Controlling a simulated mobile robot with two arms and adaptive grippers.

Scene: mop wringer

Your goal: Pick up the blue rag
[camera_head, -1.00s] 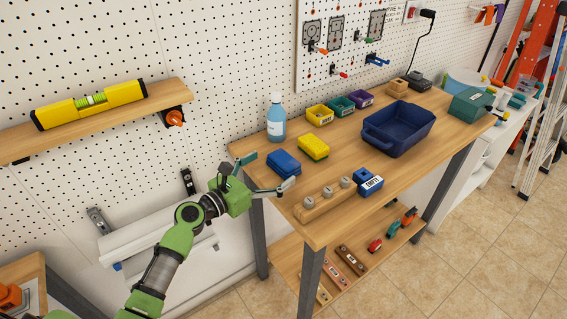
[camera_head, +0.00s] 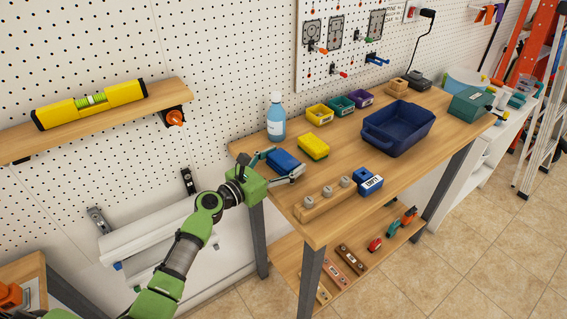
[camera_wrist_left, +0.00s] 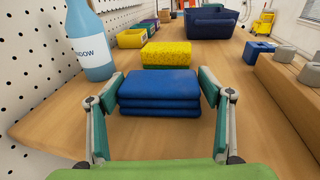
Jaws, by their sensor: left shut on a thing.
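The blue rag (camera_head: 284,161) is a folded stack lying on the left end of the wooden workbench. It also shows in the middle of the left wrist view (camera_wrist_left: 160,92). My left gripper (camera_head: 279,162) has one finger on each side of the rag, with its fingertip pads against the rag's two sides; it shows in the left wrist view too (camera_wrist_left: 160,88). It is shut on the rag, which appears to rest on the bench top. My right gripper is not in view.
A yellow sponge (camera_head: 313,147) lies just beyond the rag. A blue bottle (camera_head: 276,117) stands behind it. A wooden block with grey knobs (camera_head: 325,197), a small blue box (camera_head: 368,182) and a dark blue tub (camera_head: 398,129) are on the bench (camera_head: 350,160).

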